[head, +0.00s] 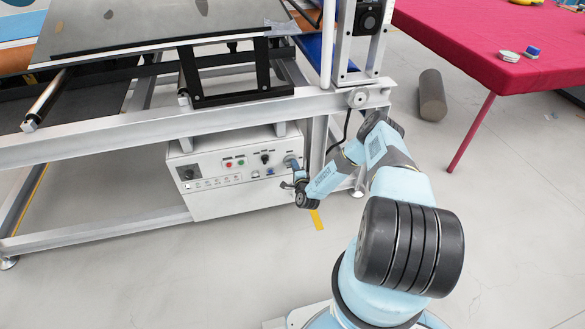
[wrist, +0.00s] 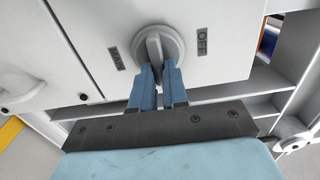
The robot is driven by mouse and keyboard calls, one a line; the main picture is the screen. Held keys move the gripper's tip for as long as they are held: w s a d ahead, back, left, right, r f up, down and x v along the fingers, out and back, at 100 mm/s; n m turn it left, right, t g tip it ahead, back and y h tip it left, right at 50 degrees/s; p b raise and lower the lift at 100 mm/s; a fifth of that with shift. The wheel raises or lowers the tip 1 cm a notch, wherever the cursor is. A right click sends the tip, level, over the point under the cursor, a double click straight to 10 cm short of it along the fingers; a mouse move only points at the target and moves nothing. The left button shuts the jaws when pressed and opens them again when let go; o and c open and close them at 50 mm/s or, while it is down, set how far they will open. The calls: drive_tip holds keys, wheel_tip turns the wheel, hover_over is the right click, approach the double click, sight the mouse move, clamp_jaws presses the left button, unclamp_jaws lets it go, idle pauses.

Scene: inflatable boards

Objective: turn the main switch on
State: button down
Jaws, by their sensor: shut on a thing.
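The main switch is a round grey rotary knob (wrist: 158,45) with a raised grip bar, on the white front of the control box (head: 235,180). In the wrist view the bar stands about upright in the picture, between a dark label at left and an "OFF" label at right, both tilted. My gripper (wrist: 158,75) has its two blue fingers closed on the lower end of the bar. In the head view my gripper (head: 288,184) is at the box's right side, where it partly covers the switch.
The box hangs under a metal machine frame (head: 150,130). Red and green buttons (head: 234,163) and a black knob (head: 266,158) sit left of the switch. A frame leg stands close to the right. A red table (head: 480,45) is further right; floor in front is clear.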

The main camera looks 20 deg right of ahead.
drive_tip(key=c, duration=1.1)
unclamp_jaws()
drive_tip(key=shift+d+f, duration=0.15)
drive_tip(key=shift+f, duration=0.05)
drive_tip(key=shift+c, duration=0.2)
drive_tip(key=s, duration=1.4)
drive_tip(key=shift+w, duration=0.1)
